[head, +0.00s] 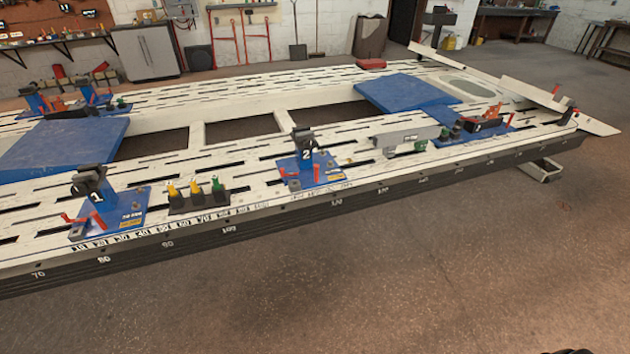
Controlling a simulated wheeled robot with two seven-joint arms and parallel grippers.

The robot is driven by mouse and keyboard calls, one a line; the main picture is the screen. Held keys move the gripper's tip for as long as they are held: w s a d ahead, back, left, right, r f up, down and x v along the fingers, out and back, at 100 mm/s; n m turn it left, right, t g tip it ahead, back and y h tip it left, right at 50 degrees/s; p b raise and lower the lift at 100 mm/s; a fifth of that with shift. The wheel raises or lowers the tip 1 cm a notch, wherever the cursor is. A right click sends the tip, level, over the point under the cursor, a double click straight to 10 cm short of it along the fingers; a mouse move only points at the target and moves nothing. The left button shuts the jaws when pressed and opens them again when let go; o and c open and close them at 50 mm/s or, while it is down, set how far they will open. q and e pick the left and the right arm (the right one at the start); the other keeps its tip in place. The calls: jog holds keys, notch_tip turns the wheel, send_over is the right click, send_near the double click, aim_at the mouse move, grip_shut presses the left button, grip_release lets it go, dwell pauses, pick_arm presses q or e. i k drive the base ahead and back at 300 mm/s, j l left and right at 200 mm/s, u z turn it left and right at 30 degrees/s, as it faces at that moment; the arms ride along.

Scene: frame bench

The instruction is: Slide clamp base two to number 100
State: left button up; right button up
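Clamp base two (302,178) is a blue plate with a dark upright clamp marked 2 and red handles. It sits on the near rail of the white slotted frame bench (400,178). The number 100 mark (229,229) is on the dark front side of the bench, to the left of and nearer than clamp base two. The number 120 mark (336,203) is just right of the base. Neither of my grippers can be made out. A small dark shape cuts into the bottom right edge, too little to identify.
Clamp base one (108,212) stands further left on the same rail. A black holder with yellow and green-topped pieces (196,198) lies between the two bases, near the 100 mark. A grey beam (408,137) and another blue base are to the right. The front floor is clear.

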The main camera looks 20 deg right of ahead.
aim_at(309, 153)
jog(key=i+l+u, duration=0.35)
jog(key=i+l, duration=0.3)
jog(key=i, duration=0.15)
jog(key=i+l+u, duration=0.3)
jog(key=i+l, duration=0.45)
jog(key=l, duration=0.1)
